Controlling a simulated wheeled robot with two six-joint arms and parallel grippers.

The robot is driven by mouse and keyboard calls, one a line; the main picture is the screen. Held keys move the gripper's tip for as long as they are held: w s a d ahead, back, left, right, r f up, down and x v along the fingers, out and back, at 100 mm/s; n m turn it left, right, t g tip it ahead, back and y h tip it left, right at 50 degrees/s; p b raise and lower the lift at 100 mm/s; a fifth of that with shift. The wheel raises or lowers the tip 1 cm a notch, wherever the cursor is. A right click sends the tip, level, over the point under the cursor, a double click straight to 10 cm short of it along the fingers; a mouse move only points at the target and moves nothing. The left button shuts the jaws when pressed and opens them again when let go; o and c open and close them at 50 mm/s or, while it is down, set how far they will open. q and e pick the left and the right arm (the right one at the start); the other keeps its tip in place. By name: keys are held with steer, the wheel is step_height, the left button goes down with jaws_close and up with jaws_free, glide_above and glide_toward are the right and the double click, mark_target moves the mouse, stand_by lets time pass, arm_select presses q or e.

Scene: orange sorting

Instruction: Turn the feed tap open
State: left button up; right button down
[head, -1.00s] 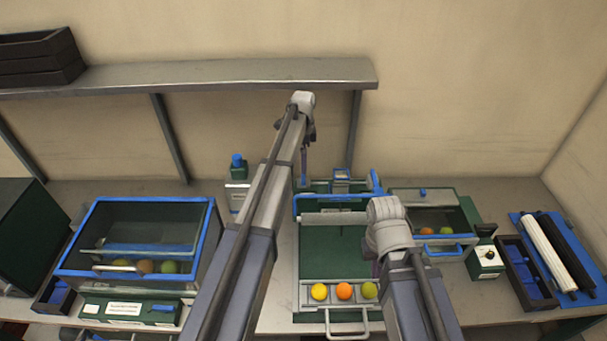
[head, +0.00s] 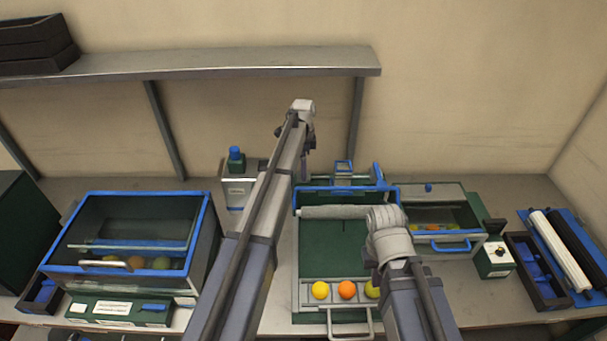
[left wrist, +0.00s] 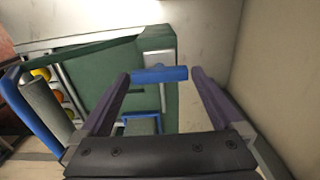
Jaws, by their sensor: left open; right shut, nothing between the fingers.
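The feed tap's blue handle (head: 378,174) stands at the back right of the green feed machine (head: 335,245). In the left wrist view the blue handle (left wrist: 160,74) is a short crossbar that appears between my fingertips. My left gripper (head: 309,140) is open, reaching over the back of the machine; its fingers are mostly hidden in the head view. In the left wrist view its fingers (left wrist: 161,78) stand on either side of the bar; I cannot tell whether they touch it. My right gripper (head: 377,274) is shut and empty over the machine's front right, largely hidden by its wrist.
A bottle (head: 236,160) on a box is at the back left. A shelf (head: 230,65) hangs above, and a glass-fronted bin (head: 130,210) stands left.

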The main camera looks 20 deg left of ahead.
arm_select(q)
steer(key=shift+f, duration=0.3)
steer(key=c, duration=1.1)
